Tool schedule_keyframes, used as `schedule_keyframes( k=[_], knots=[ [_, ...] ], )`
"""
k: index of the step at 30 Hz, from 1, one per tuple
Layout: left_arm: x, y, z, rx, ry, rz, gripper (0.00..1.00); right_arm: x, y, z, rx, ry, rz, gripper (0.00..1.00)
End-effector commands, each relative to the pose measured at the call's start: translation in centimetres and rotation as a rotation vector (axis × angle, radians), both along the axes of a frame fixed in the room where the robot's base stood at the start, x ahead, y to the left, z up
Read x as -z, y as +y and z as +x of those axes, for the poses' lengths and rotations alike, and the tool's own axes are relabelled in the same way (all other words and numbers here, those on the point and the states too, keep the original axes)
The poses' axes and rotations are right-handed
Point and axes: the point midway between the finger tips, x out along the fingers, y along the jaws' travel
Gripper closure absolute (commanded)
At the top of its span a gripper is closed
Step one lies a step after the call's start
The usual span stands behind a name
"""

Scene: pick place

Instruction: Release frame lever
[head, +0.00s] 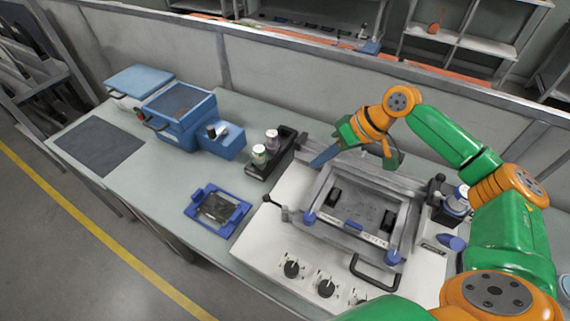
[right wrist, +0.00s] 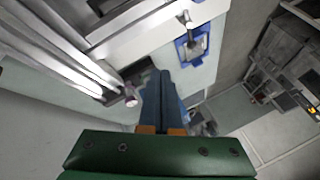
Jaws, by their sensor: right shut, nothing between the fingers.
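The metal frame (head: 322,190) is on a white-topped machine at the right of the table in the head view. A lever (head: 268,199) with a dark ball knob sticks out at the machine's left edge, beside the frame. My right gripper (head: 313,163) is above the back left corner of the frame, its blue fingers pointing left and down. It is apart from the lever. In the right wrist view its fingers (right wrist: 161,76) are together and empty. My left gripper is not in view.
A blue fixture (head: 190,210) lies on the table left of the machine. A black holder with bottles (head: 272,140) stands behind it, near my right fingers. Blue boxes (head: 180,105) stand farther left. A black handle (head: 375,278) and knobs (head: 291,268) are at the machine's front.

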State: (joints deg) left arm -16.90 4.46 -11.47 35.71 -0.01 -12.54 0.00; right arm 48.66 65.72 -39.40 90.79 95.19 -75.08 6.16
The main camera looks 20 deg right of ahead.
Motion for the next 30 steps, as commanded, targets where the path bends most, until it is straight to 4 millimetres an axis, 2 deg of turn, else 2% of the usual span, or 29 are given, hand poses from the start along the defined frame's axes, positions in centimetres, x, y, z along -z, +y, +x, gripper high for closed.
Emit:
schedule_keyframes(
  k=[12,17,26,30],
  knots=[
    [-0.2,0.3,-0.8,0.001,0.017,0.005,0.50,0.4,0.3,0.2,-0.001,0.002,0.002,1.00],
    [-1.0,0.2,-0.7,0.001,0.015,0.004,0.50,2.5,1.7,1.0,-0.001,0.005,0.003,1.00],
    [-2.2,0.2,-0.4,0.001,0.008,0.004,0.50,8.1,4.7,3.0,-0.001,0.003,0.001,1.00],
    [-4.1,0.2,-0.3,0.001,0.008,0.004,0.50,8.2,7.0,2.8,-0.004,0.002,0.001,1.00]
  ],
)
